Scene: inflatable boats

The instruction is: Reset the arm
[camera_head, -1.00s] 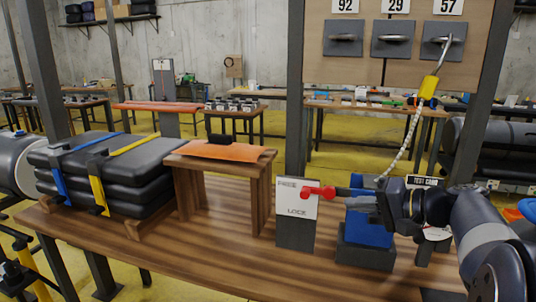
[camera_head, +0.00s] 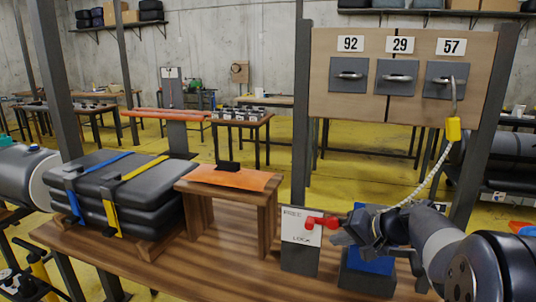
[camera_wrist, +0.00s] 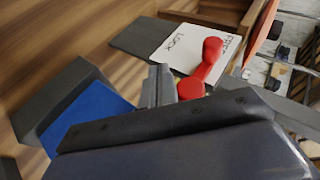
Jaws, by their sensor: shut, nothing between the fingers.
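My gripper (camera_head: 346,232) is shut and empty. In the head view it is just right of a red lever (camera_head: 322,222) on a white FREE/LOCK plate (camera_head: 301,228); a small gap or a touch cannot be told there. In the wrist view the shut fingers (camera_wrist: 165,88) point towards the red lever (camera_wrist: 208,65), whose lower end is close beside the fingertips. The lever lies roughly sideways across the plate in the head view. My arm reaches in from the lower right.
A blue-topped block (camera_head: 372,264) stands below my gripper. A board with numbers 92, 29 and 57 (camera_head: 400,75) rises behind; a rope with a yellow tag (camera_head: 453,130) hangs from handle 57. A wooden stand (camera_head: 240,186) with an orange sheet and strapped black pads (camera_head: 115,185) are left.

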